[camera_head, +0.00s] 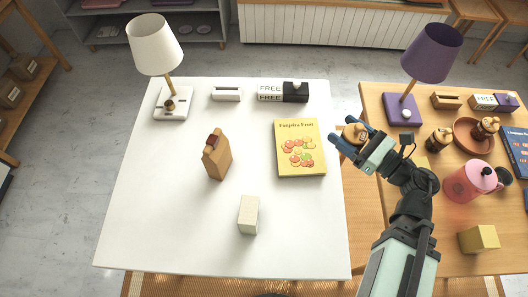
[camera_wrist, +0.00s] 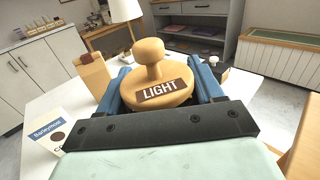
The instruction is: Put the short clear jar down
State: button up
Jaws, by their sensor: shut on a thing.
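My gripper (camera_head: 352,136) is shut on the jar, with its blue fingers on either side. Only the jar's round wooden lid with a knob (camera_head: 355,132) shows clearly. In the wrist view the lid (camera_wrist: 160,72) is upright and carries a dark label reading "LIGHT". The jar's clear body is hidden below the lid and behind the fingers. In the head view the jar appears at the right edge of the white table (camera_head: 180,235). I cannot tell its height above the surface.
The wooden table (camera_head: 440,215) at right is crowded, with a pink pot (camera_head: 470,182) and a purple lamp (camera_head: 430,52).

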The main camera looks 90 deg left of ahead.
jog(key=s+n+g+h, duration=0.2)
jog(key=s+n+h, duration=0.15)
jog(key=s, duration=1.15)
jog(key=n+g+h, duration=0.2)
jog(key=h, duration=0.2)
send_over(227, 162)
jog(key=v, duration=0.3)
jog(key=shift+w+f, duration=0.2)
jog(key=shift+f, duration=3.55)
jog(key=shift+w+f, duration=0.2)
jog(key=shift+f, duration=3.55)
jog(key=shift+f, duration=0.1)
jog(key=o, duration=1.3)
